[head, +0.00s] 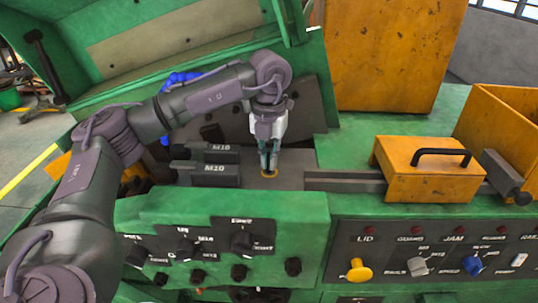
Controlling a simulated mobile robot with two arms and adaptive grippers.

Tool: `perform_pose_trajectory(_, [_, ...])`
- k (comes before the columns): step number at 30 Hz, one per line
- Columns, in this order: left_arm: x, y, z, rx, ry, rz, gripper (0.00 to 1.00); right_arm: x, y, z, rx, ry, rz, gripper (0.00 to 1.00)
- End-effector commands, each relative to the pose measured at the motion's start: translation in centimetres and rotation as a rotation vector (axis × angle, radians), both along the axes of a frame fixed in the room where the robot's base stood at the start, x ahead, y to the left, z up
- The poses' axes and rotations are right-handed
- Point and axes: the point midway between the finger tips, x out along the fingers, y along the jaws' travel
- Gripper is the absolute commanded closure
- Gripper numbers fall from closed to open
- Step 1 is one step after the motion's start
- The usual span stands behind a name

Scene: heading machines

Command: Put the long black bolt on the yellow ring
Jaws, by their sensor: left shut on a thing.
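The yellow ring (270,175) lies on the dark machine bed, to the right of the lettered black blocks. My left gripper (269,164) points straight down right above the ring, its fingertips close to it. It is shut on a thin dark piece, which I take to be the long black bolt; the fingers hide most of it. I cannot tell whether the piece touches the ring. My right gripper is not in view.
Two black blocks (207,174) marked with lettering stand left of the ring. A dark rail (343,181) runs right to a yellow cover (418,170) with a black handle. The green control panel (225,205) with knobs rises in front. An orange bin (508,120) stands at right.

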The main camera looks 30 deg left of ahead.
Motion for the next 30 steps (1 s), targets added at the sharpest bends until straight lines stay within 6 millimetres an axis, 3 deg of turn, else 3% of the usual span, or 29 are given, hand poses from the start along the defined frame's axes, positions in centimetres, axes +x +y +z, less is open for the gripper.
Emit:
perform_pose_trajectory(8, [0.0, 0.0, -0.5, 0.0, 0.001, 0.0, 1.0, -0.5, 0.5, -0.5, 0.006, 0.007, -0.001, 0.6])
perform_pose_trajectory(9, [0.0, 0.0, -0.3, 0.0, 0.0, 0.0, 0.84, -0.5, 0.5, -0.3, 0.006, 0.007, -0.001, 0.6])
perform_pose_trajectory(13, [0.0, 0.0, -0.3, 0.0, 0.001, 0.0, 0.66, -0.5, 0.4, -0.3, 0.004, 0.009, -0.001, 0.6])
perform_pose_trajectory(24, [0.0, 0.0, 0.3, 0.0, -0.001, 0.0, 0.66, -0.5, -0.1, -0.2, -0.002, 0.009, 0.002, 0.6])
perform_pose_trajectory(30, [0.1, -0.1, 3.6, -0.002, -0.005, 0.0, 0.66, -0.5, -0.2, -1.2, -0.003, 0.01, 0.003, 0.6])
